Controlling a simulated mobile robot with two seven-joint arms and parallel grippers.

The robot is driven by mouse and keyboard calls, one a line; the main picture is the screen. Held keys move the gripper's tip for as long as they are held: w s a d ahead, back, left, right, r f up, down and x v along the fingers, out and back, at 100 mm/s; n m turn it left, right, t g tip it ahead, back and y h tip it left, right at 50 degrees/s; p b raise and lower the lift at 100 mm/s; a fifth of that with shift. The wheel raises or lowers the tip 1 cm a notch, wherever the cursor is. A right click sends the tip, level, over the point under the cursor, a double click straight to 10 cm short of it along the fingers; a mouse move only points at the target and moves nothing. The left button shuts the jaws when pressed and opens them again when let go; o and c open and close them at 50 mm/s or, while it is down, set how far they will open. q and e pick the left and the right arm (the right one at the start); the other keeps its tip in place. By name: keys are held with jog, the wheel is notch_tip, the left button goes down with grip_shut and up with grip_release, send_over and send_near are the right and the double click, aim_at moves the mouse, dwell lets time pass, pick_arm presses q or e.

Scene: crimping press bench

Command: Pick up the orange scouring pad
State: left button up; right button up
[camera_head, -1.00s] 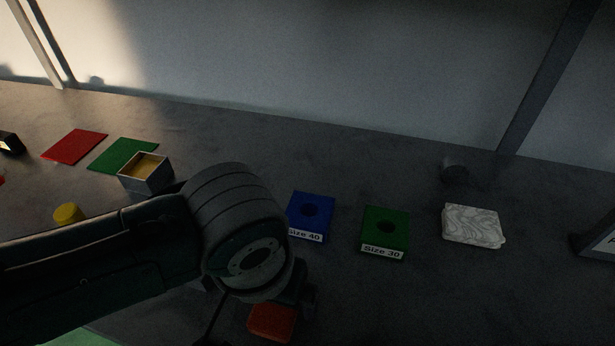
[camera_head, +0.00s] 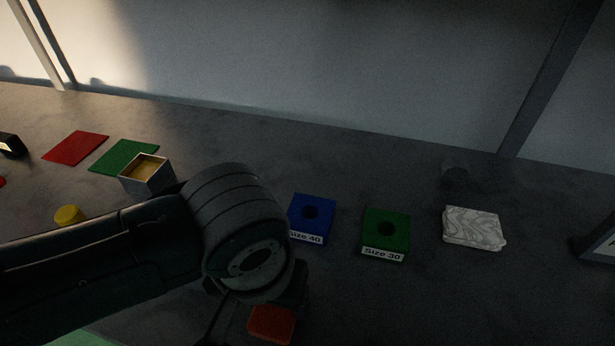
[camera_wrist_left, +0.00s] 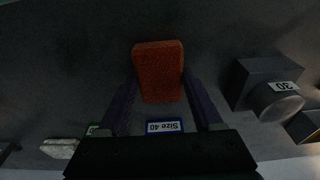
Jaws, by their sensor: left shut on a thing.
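The orange scouring pad (camera_head: 271,322) is a rounded red-orange block at the bottom of the head view, just below my left wrist. It also shows in the left wrist view (camera_wrist_left: 159,70). My left gripper (camera_wrist_left: 160,80) has its two purple fingers against the pad's two sides and is shut on it. In the head view my left arm and wrist hide most of the fingers. I cannot tell whether the pad touches the bench. My right gripper is not in view.
A blue Size 40 block (camera_head: 312,211) and a green Size 30 block (camera_head: 386,228) stand right of my wrist. A marbled white block (camera_head: 473,228) lies farther right. An open box (camera_head: 147,176), a yellow cylinder (camera_head: 68,215) and red (camera_head: 76,148) and green mats (camera_head: 124,156) are left.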

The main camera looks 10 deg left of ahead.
pick_arm(q)
notch_tip(320, 180, up, 20)
jog(key=p, duration=0.4)
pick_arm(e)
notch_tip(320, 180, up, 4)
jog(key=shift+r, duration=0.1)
